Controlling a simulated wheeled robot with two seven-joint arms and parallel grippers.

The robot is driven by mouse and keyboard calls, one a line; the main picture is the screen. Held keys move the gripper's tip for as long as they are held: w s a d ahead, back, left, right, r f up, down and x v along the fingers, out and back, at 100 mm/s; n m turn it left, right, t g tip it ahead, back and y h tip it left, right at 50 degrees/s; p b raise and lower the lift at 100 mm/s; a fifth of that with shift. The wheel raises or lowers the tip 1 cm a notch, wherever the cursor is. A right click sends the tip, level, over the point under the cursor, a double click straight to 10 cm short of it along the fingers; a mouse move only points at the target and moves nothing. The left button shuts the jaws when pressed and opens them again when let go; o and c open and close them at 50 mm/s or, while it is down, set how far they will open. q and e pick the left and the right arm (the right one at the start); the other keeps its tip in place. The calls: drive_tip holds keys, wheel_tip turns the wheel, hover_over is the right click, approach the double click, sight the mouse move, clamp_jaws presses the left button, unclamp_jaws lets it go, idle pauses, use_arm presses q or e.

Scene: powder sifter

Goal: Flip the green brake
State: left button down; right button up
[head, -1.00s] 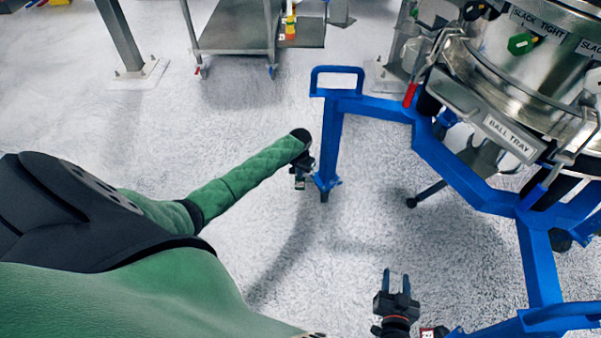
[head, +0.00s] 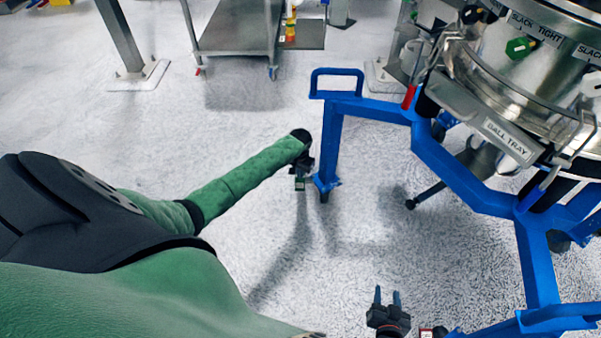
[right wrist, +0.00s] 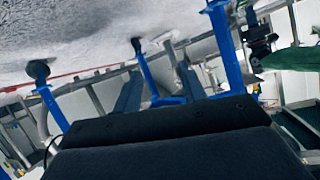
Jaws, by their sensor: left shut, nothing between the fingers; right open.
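My left gripper (head: 300,182) is shut and empty, low beside the foot of the sifter frame's nearest blue leg (head: 330,140). A small dark caster or foot (head: 325,190) shows at that leg's bottom, just right of the gripper. I cannot clearly make out a green brake there; a small greenish patch shows at the gripper's tip. My right gripper (head: 387,298) is open and empty, over bare floor at the lower middle. In the right wrist view the left gripper (right wrist: 257,38) shows dark beside a blue leg (right wrist: 222,45).
The blue frame (head: 440,165) carries the steel sifter (head: 510,85) with its ball tray (head: 505,138) and a green knob (head: 520,47). A blue handle (head: 337,72) tops the near leg. A steel cart (head: 235,45) stands at the back.

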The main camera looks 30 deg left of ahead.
sight(300, 183)
use_arm(q)
drive_tip(key=shift+r+p, duration=0.8)
drive_tip(key=shift+p, duration=0.1)
drive_tip(key=shift+r+p, duration=1.15)
drive_tip(key=shift+p, duration=0.2)
use_arm(e)
drive_tip(key=s+d+f+g, duration=0.1)
drive_tip(key=s+f+g, duration=0.4)
drive_tip(key=s+f, duration=0.3)
drive_tip(key=shift+s+h, duration=0.4)
drive_tip(key=shift+s, duration=0.4)
use_arm(q)
drive_tip(key=shift+d+f, duration=0.1)
use_arm(e)
drive_tip(key=shift+d+f, duration=0.1)
drive_tip(key=shift+f, duration=0.05)
